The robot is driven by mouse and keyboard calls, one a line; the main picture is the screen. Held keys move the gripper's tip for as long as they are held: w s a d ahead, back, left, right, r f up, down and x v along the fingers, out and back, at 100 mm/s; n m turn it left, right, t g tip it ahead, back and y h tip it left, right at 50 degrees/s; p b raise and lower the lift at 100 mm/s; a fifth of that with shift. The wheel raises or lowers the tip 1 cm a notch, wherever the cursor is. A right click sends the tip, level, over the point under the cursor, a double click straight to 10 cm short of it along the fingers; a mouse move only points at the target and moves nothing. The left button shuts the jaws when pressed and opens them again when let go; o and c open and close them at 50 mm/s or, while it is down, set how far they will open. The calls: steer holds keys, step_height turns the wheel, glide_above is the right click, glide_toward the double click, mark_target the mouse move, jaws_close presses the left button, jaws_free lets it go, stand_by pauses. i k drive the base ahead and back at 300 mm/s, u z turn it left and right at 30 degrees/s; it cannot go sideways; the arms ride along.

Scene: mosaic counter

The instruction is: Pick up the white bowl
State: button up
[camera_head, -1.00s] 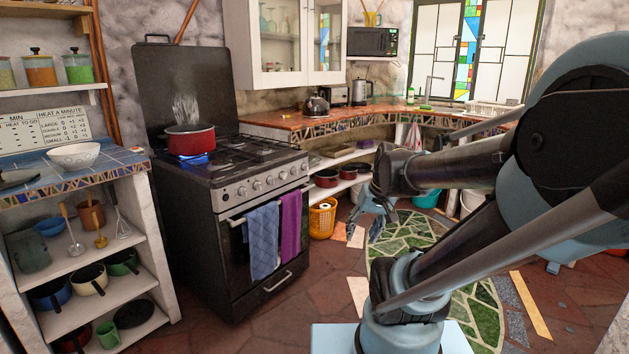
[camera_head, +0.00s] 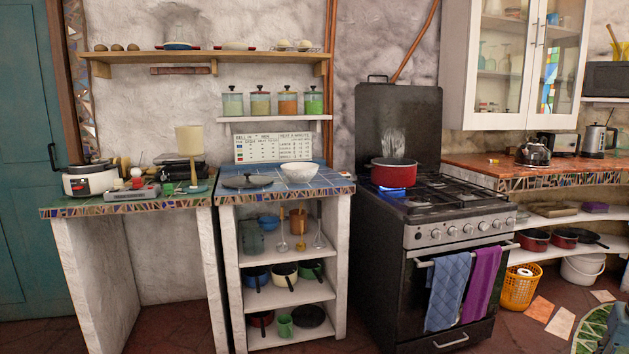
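The white bowl (camera_head: 299,172) stands upright on the blue-tiled counter (camera_head: 284,190) above the open shelves, left of the stove. It sits near the right side of that counter, with nothing covering it. My gripper is out of view in the current head view. Only a small bluish part at the bottom right corner shows, and I cannot tell what it is.
A dark flat lid or pan (camera_head: 247,181) lies left of the bowl. The stove (camera_head: 440,240) holds a steaming red pot (camera_head: 393,173). A lower counter (camera_head: 130,203) with a white cooker (camera_head: 88,181) stands left. The floor before the shelves looks clear.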

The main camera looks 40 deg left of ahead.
mark_target(296, 172)
steer(key=u, duration=1.8)
